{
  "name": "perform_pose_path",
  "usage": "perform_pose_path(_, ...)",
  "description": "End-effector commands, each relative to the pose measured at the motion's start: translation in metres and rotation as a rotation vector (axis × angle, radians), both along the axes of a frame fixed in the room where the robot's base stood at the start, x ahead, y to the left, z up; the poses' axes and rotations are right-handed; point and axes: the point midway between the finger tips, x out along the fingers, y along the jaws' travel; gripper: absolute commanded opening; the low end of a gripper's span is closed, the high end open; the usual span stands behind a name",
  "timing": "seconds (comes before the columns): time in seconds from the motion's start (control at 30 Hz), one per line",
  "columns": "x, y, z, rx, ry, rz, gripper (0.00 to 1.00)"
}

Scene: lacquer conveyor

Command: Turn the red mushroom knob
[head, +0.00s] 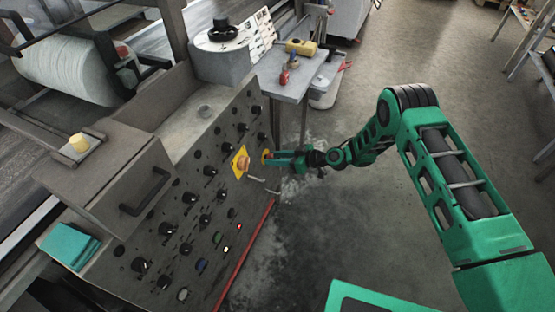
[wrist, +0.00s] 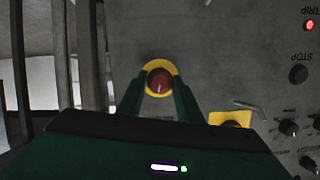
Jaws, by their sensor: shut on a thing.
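The red mushroom knob (wrist: 160,82) has a yellow ring around it and sits on the grey control panel. In the wrist view it lies between the two green fingertips of my gripper (wrist: 160,92), which are shut on its sides. In the head view my gripper (head: 273,158) reaches in from the right to the panel's right edge. There the knob's yellow ring (head: 265,156) shows just past the fingertips, and its red cap is mostly hidden.
Beside it, an orange knob on a yellow square plate (head: 241,162) is close to my gripper; the plate also shows in the wrist view (wrist: 230,116). The panel (head: 165,225) carries several black knobs and a grey lever handle. A small table (head: 292,78) with tools stands behind.

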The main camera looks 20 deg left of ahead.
Motion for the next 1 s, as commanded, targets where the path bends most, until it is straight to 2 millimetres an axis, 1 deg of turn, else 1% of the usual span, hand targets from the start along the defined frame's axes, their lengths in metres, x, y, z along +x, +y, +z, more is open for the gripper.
perform_pose_path(0.07, 0.0032, -0.0012, 0.0, 0.006, 0.054, -0.016, 0.1)
perform_pose_path(0.3, 0.004, -0.0015, -0.0009, 0.02, 0.231, -0.049, 0.1)
perform_pose_path(0.5, 0.0045, -0.0012, -0.0009, 0.028, 0.346, -0.069, 0.1)
perform_pose_path(0.73, 0.0047, -0.0017, -0.0021, 0.031, 0.423, -0.084, 0.1)
perform_pose_path(1.0, 0.0051, -0.0017, -0.002, 0.033, 0.444, -0.089, 0.1)
